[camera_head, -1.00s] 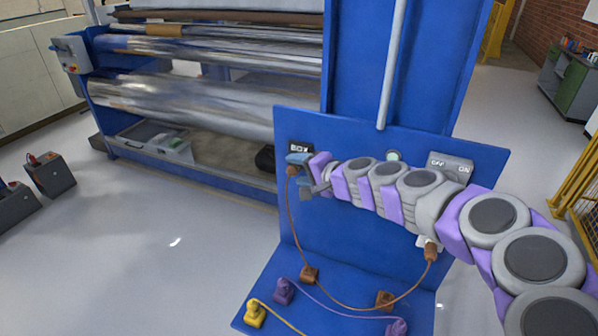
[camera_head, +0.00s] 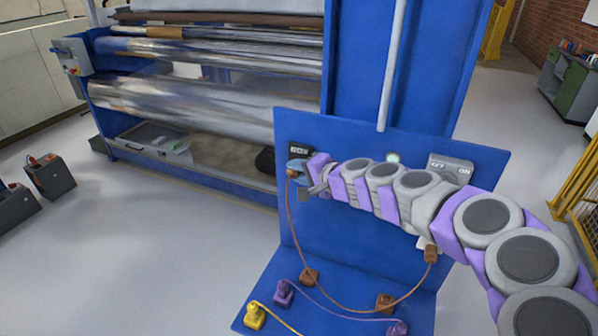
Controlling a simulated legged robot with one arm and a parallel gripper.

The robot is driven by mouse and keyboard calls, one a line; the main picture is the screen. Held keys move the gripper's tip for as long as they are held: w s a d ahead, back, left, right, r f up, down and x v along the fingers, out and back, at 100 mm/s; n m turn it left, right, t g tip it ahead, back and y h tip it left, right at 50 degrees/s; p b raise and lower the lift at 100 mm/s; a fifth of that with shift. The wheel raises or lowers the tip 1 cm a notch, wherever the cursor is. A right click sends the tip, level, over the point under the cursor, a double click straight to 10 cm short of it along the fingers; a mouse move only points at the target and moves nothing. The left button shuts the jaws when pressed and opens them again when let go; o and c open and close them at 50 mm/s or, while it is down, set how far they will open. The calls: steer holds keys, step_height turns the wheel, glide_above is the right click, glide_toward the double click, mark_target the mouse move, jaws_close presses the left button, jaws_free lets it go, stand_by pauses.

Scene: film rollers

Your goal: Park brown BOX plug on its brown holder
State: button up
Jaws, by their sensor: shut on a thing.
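My gripper (camera_head: 303,180) is at the left edge of the upright blue panel, just below the black BOX label (camera_head: 299,149). It is shut on the brown BOX plug (camera_head: 291,173), which shows only in part at the jaws. A brown cable (camera_head: 294,235) hangs from this plug, loops down and rises to another brown plug (camera_head: 431,254) at the panel's lower right. Two brown holders stand on the blue base, one at the left (camera_head: 309,276) and one at the right (camera_head: 385,302). Both look empty. Any socket behind my gripper is hidden.
Purple plugs (camera_head: 283,291) and a yellow plug (camera_head: 254,315) with cables stand on the base's front part. A grey OFF/ON switch (camera_head: 450,167) and a lit round lamp (camera_head: 393,158) are on the panel. A roller machine (camera_head: 190,105) stands behind left.

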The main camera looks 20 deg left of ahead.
steer(key=shift+s+f, duration=0.1)
steer(key=shift+f, duration=0.05)
steer(key=shift+c, duration=0.5)
steer(key=shift+s, duration=0.45)
steer(key=shift+s, duration=0.1)
steer(key=shift+s, duration=0.25)
steer(key=shift+s+a, duration=0.15)
steer(key=shift+s, duration=0.55)
steer(key=shift+s, duration=0.65)
steer(key=shift+s, duration=0.25)
